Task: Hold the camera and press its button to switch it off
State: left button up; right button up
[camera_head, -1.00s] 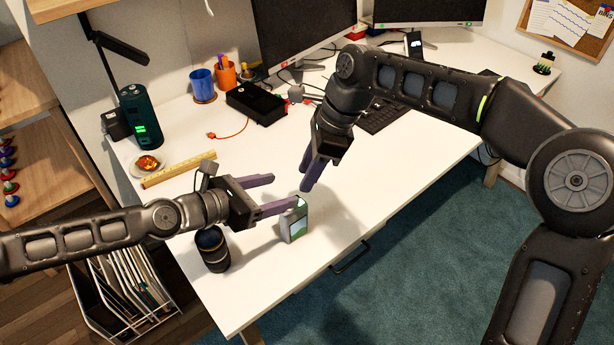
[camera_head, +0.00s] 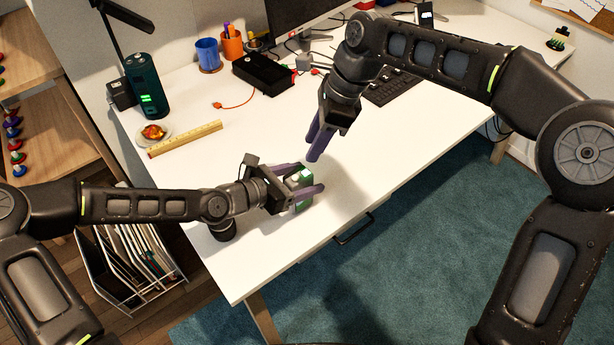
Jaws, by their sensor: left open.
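The camera (camera_head: 304,177) is a small box with green and pale faces, standing upright near the front edge of the white desk. My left gripper (camera_head: 305,179) is open, with its purple fingers on either side of the camera. The fingers and wrist hide part of it, and I cannot tell whether they touch it. My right gripper (camera_head: 316,154) is above the desk, beyond the camera in the picture and apart from it, fingers pointing down. Its fingers look close together, and their opening is unclear. The camera's button is too small to make out.
A black cylinder (camera_head: 223,231) stands near the desk's front left, partly hidden by my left arm. A yellow ruler (camera_head: 185,139), a small dish (camera_head: 154,133), a dark green cylinder (camera_head: 147,88) and a black box (camera_head: 265,75) lie further back. The desk right of the camera is clear.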

pick_arm(q)
jog(key=shift+w+d+f, duration=0.25)
jog(key=shift+w+d, duration=0.1)
jog(key=shift+d, duration=0.2)
jog(key=shift+c, duration=0.2)
grip_shut()
pick_arm(e)
jog(key=shift+c, duration=0.2)
grip_shut()
dwell(0.4)
dwell(1.4)
